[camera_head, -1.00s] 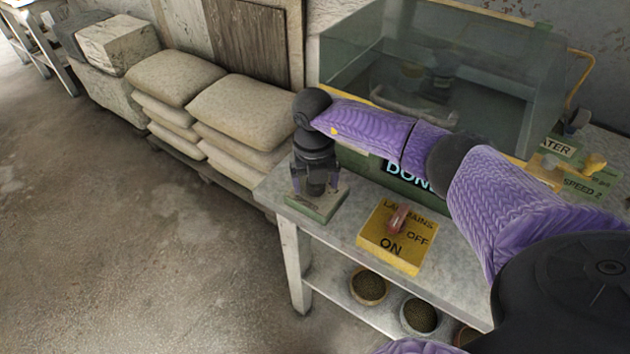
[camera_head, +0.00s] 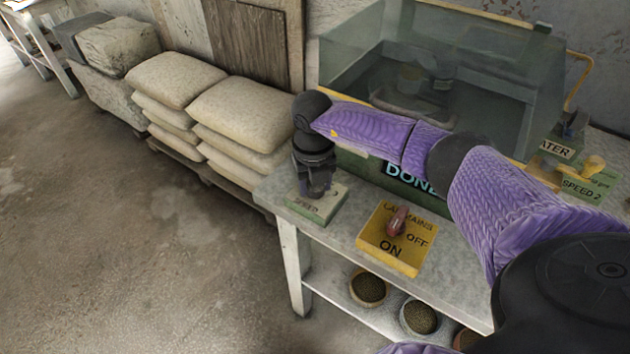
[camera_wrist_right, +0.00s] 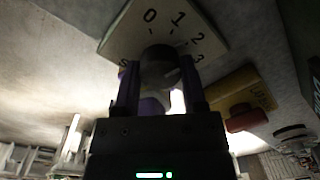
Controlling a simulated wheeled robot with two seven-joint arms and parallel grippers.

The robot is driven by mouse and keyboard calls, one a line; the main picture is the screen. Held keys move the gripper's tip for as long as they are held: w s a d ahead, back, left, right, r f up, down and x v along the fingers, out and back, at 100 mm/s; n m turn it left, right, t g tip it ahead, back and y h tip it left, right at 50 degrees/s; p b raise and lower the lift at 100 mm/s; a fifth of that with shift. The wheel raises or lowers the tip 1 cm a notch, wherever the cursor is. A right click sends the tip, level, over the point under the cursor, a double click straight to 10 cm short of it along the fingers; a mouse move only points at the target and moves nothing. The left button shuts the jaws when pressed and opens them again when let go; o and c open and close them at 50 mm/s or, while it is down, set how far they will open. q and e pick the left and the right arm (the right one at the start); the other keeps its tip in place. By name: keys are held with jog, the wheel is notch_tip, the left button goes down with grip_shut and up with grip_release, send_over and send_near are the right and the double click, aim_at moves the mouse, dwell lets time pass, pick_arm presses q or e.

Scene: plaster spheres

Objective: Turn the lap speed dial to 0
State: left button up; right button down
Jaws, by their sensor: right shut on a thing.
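The lap speed dial is a pale green plate (camera_head: 318,212) marked SPEED, on the left end of the metal bench. In the right wrist view its plate (camera_wrist_right: 187,22) shows the numbers 0, 1, 2 and 3 in an arc around a dark round knob (camera_wrist_right: 159,62). My right gripper (camera_head: 315,190) points down over the plate, its fingers shut on the knob, one on each side. The gripper hides the knob in the head view. My left gripper is not in view.
A yellow LAP MAINS box (camera_head: 396,252) with a reddish switch stands right of the dial. Behind are a glass-walled tank (camera_head: 350,60), a DONE sign (camera_head: 410,178) and a SPEED 2 plate (camera_head: 582,188). Stacked sacks (camera_head: 240,115) lie left, bowls (camera_head: 367,287) below.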

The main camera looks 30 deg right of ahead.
jog(key=n, duration=1.3)
jog(key=shift+b, duration=0.3)
jog(key=shift+n, duration=0.7)
jog(key=shift+c, duration=0.7)
grip_release()
notch_tip(320, 180, up, 10)
jog(key=p, duration=0.2)
